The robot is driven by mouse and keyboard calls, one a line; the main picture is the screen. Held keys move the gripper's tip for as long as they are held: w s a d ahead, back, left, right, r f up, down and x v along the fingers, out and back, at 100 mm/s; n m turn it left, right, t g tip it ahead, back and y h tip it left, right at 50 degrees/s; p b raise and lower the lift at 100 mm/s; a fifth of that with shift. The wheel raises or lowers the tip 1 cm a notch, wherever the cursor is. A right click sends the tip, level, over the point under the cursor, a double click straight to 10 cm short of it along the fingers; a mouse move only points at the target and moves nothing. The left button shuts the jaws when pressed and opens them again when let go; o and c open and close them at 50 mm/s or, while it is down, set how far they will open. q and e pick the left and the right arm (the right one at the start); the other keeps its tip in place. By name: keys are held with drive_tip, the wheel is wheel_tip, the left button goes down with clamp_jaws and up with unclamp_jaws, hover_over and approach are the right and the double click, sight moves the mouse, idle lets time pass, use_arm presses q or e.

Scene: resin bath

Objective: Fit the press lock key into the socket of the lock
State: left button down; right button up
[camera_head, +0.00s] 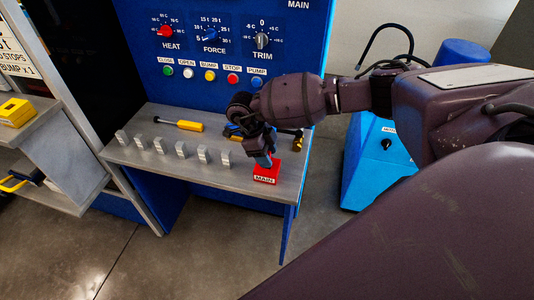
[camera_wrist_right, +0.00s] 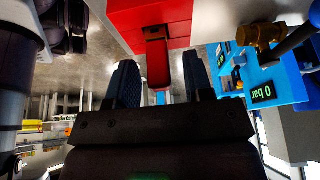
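A red block labelled MAIN (camera_head: 266,174) sits at the right front of the grey desk. A narrow red upright piece (camera_wrist_right: 158,62) projects from it in the right wrist view. I cannot tell for sure whether this is the key or part of the lock. My right gripper (camera_head: 265,160) points down just above the block. In the right wrist view its two dark fingers (camera_wrist_right: 160,82) stand apart, with the red piece between them and visible gaps on both sides. No separate key or socket can be made out. My left gripper is not in view.
The grey desk (camera_head: 220,168) carries a row of small grey blocks (camera_head: 160,146), a yellow-handled tool (camera_head: 188,126) and other tools behind my gripper. A blue panel (camera_head: 215,65) with knobs and buttons rises behind. A blue machine (camera_head: 365,165) stands to the right.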

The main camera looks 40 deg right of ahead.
drive_tip(key=shift+r, duration=0.1)
drive_tip(key=shift+w+a+r, duration=0.1)
drive_tip(key=shift+w+r, duration=0.05)
drive_tip(key=shift+r, duration=0.1)
drive_tip(key=v, duration=1)
drive_tip(key=shift+r, duration=0.15)
drive_tip(key=shift+r+p, duration=3.15)
drive_tip(key=shift+r, duration=2.7)
